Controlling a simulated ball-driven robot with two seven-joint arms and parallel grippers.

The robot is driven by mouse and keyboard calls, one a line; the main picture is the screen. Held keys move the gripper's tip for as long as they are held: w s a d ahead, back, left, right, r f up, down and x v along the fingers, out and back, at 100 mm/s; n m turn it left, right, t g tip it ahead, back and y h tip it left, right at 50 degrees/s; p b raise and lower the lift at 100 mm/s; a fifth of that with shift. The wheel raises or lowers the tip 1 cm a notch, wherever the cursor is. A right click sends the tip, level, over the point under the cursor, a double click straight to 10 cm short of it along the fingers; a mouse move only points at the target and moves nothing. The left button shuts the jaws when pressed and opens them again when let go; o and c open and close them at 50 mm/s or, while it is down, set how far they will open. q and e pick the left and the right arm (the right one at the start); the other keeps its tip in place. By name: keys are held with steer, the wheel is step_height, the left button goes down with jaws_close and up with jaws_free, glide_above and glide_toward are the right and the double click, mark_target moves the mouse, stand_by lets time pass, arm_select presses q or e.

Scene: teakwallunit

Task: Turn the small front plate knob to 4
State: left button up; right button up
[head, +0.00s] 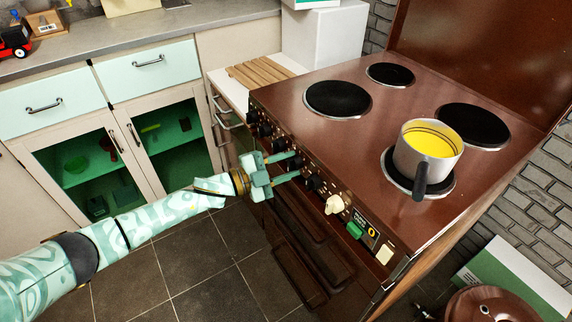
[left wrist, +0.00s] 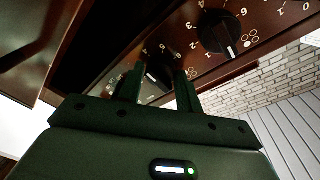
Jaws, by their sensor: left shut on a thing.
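The brown stove (head: 320,135) has a row of black knobs along its front panel. My left gripper (head: 297,167) reaches this panel from the left, its two fingers pointing at the knobs. In the left wrist view, the fingers (left wrist: 158,88) stand on either side of a black knob (left wrist: 157,74), and the gripper is shut on it. Printed numbers, among them 4, 5 and 6, show around this knob; its exact setting is hard to read. Another black knob (left wrist: 221,33) with a white pointer line sits to the right. My right gripper is not in view.
A pot with yellow contents (head: 430,150) stands on the front right plate (head: 393,176), its dark handle toward the front. A cream knob (head: 334,204) and a green switch (head: 355,230) sit further right on the panel. Drawers and a tiled floor lie below.

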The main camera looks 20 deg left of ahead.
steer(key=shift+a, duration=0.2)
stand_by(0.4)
arm_select(q)
steer(key=o, duration=0.9)
steer(key=shift+o, duration=0.2)
steer(key=p+v, duration=0.3)
steer(key=v, duration=1.3)
steer(key=shift+a, duration=0.2)
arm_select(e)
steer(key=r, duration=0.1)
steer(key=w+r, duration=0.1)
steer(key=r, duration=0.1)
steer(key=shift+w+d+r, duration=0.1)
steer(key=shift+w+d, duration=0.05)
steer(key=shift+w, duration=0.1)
